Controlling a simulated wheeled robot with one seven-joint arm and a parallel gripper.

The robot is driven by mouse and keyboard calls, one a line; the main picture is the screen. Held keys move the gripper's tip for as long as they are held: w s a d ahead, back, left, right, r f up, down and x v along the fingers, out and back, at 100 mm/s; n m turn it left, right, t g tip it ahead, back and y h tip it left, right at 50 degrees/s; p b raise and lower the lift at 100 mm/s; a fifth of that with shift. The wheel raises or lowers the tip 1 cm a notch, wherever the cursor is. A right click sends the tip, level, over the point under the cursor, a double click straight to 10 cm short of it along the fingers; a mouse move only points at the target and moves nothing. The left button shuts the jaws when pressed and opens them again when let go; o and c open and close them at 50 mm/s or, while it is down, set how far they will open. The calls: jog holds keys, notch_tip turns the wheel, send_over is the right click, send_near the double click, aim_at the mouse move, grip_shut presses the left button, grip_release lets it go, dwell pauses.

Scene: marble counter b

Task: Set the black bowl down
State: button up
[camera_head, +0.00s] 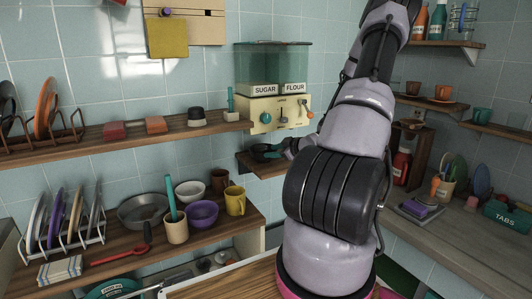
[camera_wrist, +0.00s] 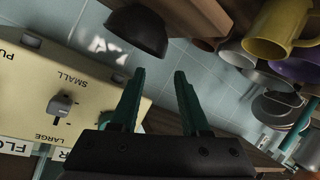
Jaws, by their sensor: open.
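The black bowl (camera_wrist: 138,31) shows at the top of the wrist view, beyond the fingertips and close to a wooden shelf edge. My gripper (camera_wrist: 160,73) has its two teal fingers spread, with nothing between them. In the picture there is a small gap between the fingertips and the bowl. In the head view my gripper (camera_head: 268,152) is over the small wooden shelf below the dispenser. Dark shapes there merge, so I cannot separate the bowl from the fingers. Whether the bowl rests fully on the shelf is not clear.
The cream sugar and flour dispenser (camera_head: 275,110) is just above my gripper. The lower left shelf holds a yellow mug (camera_head: 235,200), a purple bowl (camera_head: 202,214), a pan (camera_head: 142,210) and a plate rack (camera_head: 66,225). The small shelf (camera_head: 262,168) has little room.

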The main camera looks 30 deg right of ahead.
jog(key=s+a+r+m+g+h, duration=0.3)
jog(key=r, duration=0.6)
jog(key=s+a+r+m+g+h, duration=0.2)
jog(key=s+a+r+m+h, duration=0.15)
jog(key=r, duration=0.55)
jog(key=s+a+r+m+y, duration=0.2)
jog(key=s+a+r, duration=0.3)
jog(key=s+a, duration=0.2)
jog(key=s+a+r+m+g+y, duration=0.1)
jog(key=s+a+r+m+y, duration=0.2)
jog(key=s, duration=0.9)
jog(key=a+r, duration=0.2)
jog(key=a, duration=0.2)
jog(key=shift+a+r+m, duration=0.25)
jog(key=shift+m, duration=0.1)
